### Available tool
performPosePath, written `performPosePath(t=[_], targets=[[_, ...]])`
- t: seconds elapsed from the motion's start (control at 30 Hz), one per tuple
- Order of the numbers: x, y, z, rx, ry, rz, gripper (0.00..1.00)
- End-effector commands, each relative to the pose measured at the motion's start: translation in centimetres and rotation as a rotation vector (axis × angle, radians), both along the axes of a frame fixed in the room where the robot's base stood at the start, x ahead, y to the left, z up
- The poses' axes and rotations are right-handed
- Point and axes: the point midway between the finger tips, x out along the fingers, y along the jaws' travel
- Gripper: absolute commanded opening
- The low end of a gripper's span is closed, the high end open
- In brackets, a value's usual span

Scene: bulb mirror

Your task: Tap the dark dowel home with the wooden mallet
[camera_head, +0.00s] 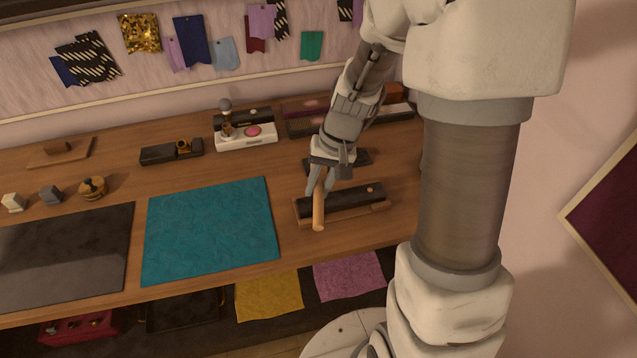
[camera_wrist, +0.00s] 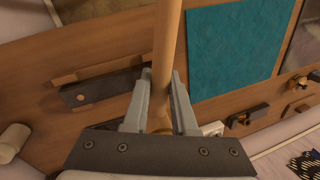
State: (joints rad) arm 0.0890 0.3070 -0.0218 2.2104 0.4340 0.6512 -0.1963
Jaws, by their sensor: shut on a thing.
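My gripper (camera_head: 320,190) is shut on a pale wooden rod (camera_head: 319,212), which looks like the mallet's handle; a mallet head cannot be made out. The wrist view shows the rod (camera_wrist: 167,45) between my two fingers (camera_wrist: 159,95). The rod's near end is above a long dark block (camera_head: 345,201) on a wooden base (camera_head: 376,208). The same block (camera_wrist: 100,89) shows left of my fingers in the wrist view, with a small round mark near one end. I cannot tell the dark dowel apart from the block. Whether the rod touches the block is unclear.
A teal mat (camera_head: 210,230) lies left of the block, and a dark grey mat (camera_head: 65,255) further left. A white holder (camera_head: 246,138) and a small dark box (camera_head: 171,152) stand behind. Another dark piece (camera_head: 355,162) lies behind the block. The teal mat is clear.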

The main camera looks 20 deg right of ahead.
Motion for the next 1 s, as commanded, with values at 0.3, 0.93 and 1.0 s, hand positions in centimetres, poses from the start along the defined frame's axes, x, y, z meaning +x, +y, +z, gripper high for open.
performPosePath(t=[0.3,0.93,1.0], targets=[[0.0,0.0,1.1,0.001,0.002,0.000,0.00],[0.0,0.0,-1.6,0.001,0.002,0.000,0.00],[0.0,0.0,-2.3,0.001,0.002,0.000,0.00]])
